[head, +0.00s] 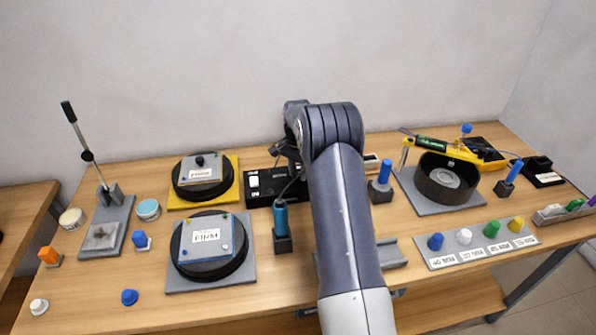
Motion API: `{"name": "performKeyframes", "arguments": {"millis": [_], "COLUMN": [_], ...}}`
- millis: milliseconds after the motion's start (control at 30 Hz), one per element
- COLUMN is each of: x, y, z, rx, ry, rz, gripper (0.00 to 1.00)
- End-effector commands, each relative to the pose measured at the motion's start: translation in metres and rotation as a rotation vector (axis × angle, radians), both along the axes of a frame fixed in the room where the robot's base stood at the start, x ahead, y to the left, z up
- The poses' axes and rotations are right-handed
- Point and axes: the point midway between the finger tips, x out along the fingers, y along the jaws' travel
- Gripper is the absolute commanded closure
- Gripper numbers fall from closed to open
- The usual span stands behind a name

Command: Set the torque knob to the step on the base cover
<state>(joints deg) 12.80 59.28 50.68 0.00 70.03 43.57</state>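A square grey cover with a white label reading "FIRM" (207,237) lies on a round black pad on the near grey plate (250,265). I cannot tell for certain that it is the base cover. A black box with white markings (253,183) stands behind it, partly hidden by my arm. The torque knob cannot be made out clearly; it may be on this box. My gripper (291,165) is at the box's right part, small, dark and mostly hidden by my arm. Its fingers cannot be made out.
A blue-handled tool (281,219) stands in a black holder beside the near plate. A yellow plate (235,168) with another covered pad lies behind. A lever press (107,225) stands left. A round black bowl (449,179) and a rack with coloured knobs (477,250) are right.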

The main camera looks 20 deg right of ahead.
Motion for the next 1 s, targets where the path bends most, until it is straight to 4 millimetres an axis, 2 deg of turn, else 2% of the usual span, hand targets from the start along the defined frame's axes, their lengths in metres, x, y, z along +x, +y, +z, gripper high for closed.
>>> {"name": "performKeyframes", "arguments": {"millis": [267, 1000], "x": [0.0005, 0.0017], "y": [0.0003, 0.0021], "z": [-0.0002, 0.0008], "rx": [0.000, 0.000], "ry": [0.000, -0.001], "rz": [0.169, 0.821], "gripper": [0.94, 0.94]}}
